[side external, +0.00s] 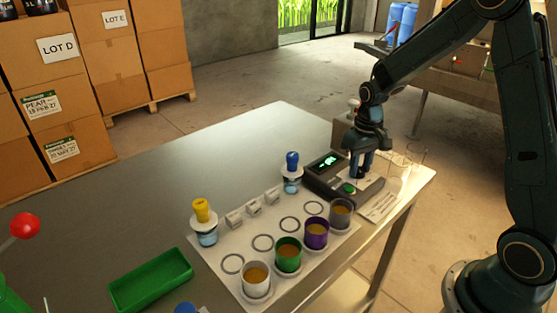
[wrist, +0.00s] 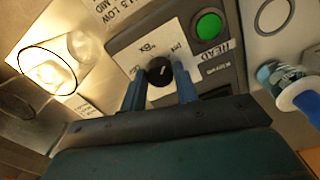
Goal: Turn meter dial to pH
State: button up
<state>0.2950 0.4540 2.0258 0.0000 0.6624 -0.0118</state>
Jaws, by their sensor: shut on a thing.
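The meter (side external: 335,180) is a dark box with a lit green display (side external: 327,161) and a green button, at the right end of the metal table. In the wrist view its black round dial (wrist: 160,71) sits on a white label plate, with a light pointer mark directed to the upper right. The label lettering around it is too small to read surely. My gripper (side external: 362,172) points down over the meter. In the wrist view its two blue fingers (wrist: 160,88) are on either side of the dial, shut on it. The dial is hidden in the side view.
The green READ button (wrist: 208,26) is beside the dial. Clear glassware (side external: 398,178) stands right of the meter. A white mat (side external: 222,262) holds several coloured cups, yellow-capped and blue-capped bottles. A green tray (side external: 150,280) lies left. The table's back left is clear.

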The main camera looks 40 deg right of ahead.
aim_at(359, 169)
jog(key=shift+m, duration=1.3)
jog(key=o, duration=1)
jog(key=shift+r, duration=0.1)
notch_tip(359, 169, up, 14)
jog(key=shift+f, duration=0.1)
